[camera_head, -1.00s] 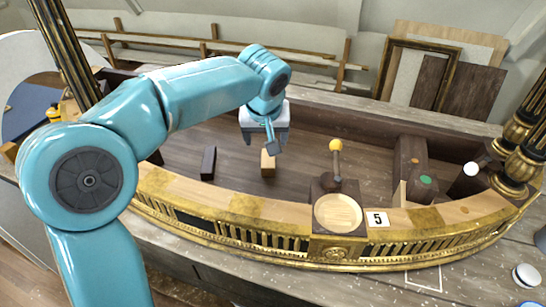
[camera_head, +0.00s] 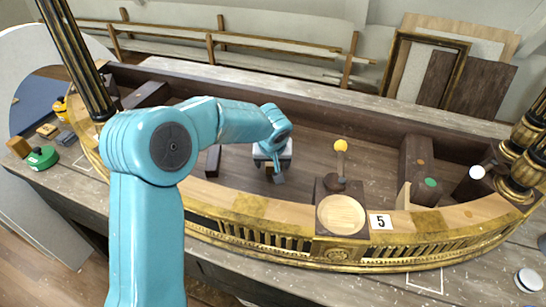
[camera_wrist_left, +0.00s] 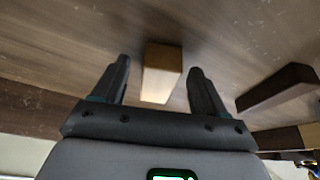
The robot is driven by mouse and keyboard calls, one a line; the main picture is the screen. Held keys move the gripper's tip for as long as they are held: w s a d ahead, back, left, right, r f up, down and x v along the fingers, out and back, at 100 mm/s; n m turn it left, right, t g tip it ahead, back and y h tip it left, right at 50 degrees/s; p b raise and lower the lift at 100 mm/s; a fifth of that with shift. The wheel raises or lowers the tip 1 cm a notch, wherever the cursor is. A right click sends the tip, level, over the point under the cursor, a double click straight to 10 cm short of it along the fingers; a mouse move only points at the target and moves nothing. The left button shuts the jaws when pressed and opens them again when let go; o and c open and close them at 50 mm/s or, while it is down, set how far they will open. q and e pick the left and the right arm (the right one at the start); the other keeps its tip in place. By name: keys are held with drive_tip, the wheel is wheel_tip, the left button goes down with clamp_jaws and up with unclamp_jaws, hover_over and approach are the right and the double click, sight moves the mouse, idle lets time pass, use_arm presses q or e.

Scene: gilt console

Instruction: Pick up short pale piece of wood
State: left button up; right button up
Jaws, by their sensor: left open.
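The short pale piece of wood (camera_wrist_left: 161,75) stands on the dark wooden floor of the console. In the left wrist view it shows between the two fingers of my left gripper (camera_wrist_left: 158,85), which are apart with a gap on each side. In the head view my left gripper (camera_head: 275,176) is low over the console floor and hides most of the pale piece. My right gripper is not in view.
A dark block (camera_head: 213,161) lies left of my left gripper; a dark block also shows in the wrist view (camera_wrist_left: 278,88). To the right are a yellow-topped stick (camera_head: 340,147) and a round wooden dish (camera_head: 341,214). A gilt rim (camera_head: 265,229) runs along the front.

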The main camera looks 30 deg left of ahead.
use_arm(q)
drive_tip(key=shift+w+a+f, duration=0.2)
drive_tip(key=shift+w+f, duration=0.1)
drive_tip(key=shift+f, duration=0.2)
drive_tip(key=shift+s+r, duration=0.1)
drive_tip(key=shift+s, duration=0.2)
drive_tip(key=shift+d, duration=0.1)
drive_tip(key=shift+c, duration=0.6)
drive_tip(key=shift+w, duration=0.2)
drive_tip(key=c, duration=0.9)
drive_tip(key=shift+s, duration=0.1)
drive_tip(key=shift+c, duration=0.3)
drive_tip(key=shift+r, duration=0.1)
